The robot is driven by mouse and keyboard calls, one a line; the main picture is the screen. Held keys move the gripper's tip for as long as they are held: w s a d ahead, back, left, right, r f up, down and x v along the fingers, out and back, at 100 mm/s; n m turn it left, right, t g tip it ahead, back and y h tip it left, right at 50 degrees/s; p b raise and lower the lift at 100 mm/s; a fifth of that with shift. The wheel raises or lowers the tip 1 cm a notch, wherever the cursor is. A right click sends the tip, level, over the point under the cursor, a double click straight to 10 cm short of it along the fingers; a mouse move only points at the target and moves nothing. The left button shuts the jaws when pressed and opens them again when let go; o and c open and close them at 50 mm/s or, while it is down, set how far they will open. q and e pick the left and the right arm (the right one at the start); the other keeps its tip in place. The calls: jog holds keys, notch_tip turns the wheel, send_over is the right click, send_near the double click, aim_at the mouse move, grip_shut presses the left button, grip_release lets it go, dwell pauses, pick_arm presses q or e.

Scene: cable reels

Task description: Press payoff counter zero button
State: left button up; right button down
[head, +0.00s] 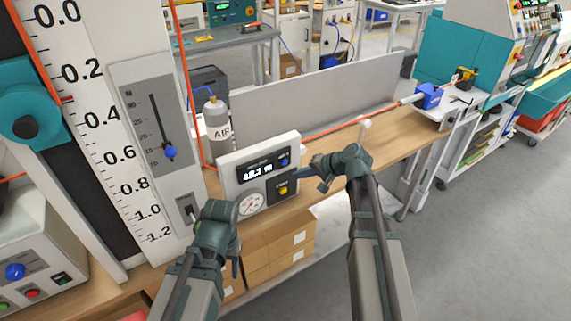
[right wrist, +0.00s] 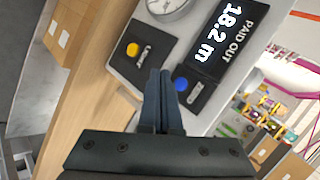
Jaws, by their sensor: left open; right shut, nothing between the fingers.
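The payoff counter (head: 228,173) is a pale box on the bench; its dark display (right wrist: 221,38) reads "PAID OUT 18.2 m". A blue button (right wrist: 181,84) sits beside the display, also visible in the head view (head: 285,161); its label is too small to read. A yellow button (right wrist: 133,50) sits on a separate dark plate. My right gripper (right wrist: 160,75) is shut and empty, its tips before the counter face, between the buttons and nearer the blue one. Contact cannot be told. My left gripper (head: 213,222) is open, at the counter's lower left; its fingers are mostly hidden.
A round gauge (head: 250,204) is on the counter's lower face. An AIR bottle (head: 216,119) stands behind it. A tall ruled scale (head: 103,120) and a slider panel (head: 150,110) stand at left. An orange cable (head: 335,125) runs along the bench (head: 385,125). Cardboard boxes (head: 285,245) sit below.

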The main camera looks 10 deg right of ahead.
jog(key=shift+w+a, duration=0.35)
jog(key=shift+w, duration=0.5)
jog(key=shift+w+a, duration=0.3)
jog(key=shift+w, duration=0.5)
jog(key=shift+w, duration=0.15)
dwell(0.8)
jog(key=shift+w+a, duration=0.15)
jog(key=shift+w, duration=0.1)
jog(key=shift+w+a, duration=0.15)
jog(key=shift+w, duration=0.25)
dwell(0.8)
jog(key=shift+s, duration=0.1)
jog(key=shift+s+d, duration=0.3)
jog(key=shift+s, duration=0.4)
jog(key=shift+s, duration=0.1)
jog(key=s, duration=0.1)
jog(key=s+d, duration=0.1)
jog(key=s, duration=0.2)
jog(key=shift+s+d, duration=0.25)
jog(key=shift+d, duration=0.1)
